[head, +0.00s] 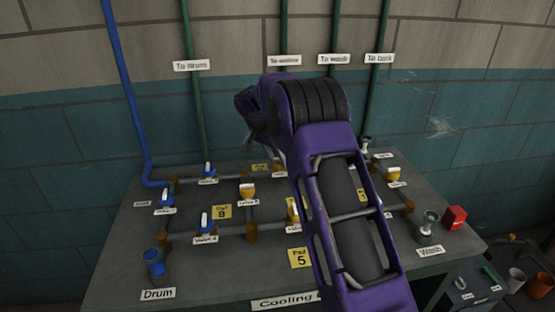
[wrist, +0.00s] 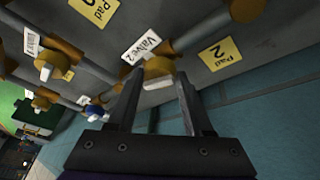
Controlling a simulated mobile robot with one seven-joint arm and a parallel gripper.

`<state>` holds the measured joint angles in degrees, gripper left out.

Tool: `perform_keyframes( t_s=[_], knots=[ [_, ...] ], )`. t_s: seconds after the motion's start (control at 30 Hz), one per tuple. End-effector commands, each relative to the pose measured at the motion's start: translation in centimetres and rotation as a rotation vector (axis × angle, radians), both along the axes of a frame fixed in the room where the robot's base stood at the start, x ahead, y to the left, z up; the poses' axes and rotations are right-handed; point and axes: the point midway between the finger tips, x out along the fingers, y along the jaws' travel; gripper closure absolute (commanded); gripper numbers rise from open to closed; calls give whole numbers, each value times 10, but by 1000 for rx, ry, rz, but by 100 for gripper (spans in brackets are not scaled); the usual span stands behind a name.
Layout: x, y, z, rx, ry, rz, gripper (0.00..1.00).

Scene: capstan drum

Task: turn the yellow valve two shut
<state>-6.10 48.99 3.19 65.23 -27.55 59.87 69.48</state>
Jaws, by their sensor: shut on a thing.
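Yellow valve two (wrist: 158,66) is in the wrist view at the upper middle, beside its white "Valve 2" label (wrist: 142,46). My gripper (wrist: 161,78) has one finger on each side of the valve's handle and is shut on it. The handle's white part (wrist: 157,83) shows between the fingers; its exact angle is hard to tell.
A grey bench (head: 115,270) carries grey pipes, several blue and yellow valves and yellow pad signs. A blue valve (head: 208,171) stands left of my arm. A red box (head: 454,217) is at the right. A tiled wall (head: 60,130) rises close behind.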

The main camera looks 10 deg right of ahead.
Motion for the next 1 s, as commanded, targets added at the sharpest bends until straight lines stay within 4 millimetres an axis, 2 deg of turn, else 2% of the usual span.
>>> perform_keyframes(
  t_s=[0.6,1.0],
  knots=[
    [6,0,3,-2,-1,-557,100],
    [7,0,1,-1,-1,-748,100]
  ],
)
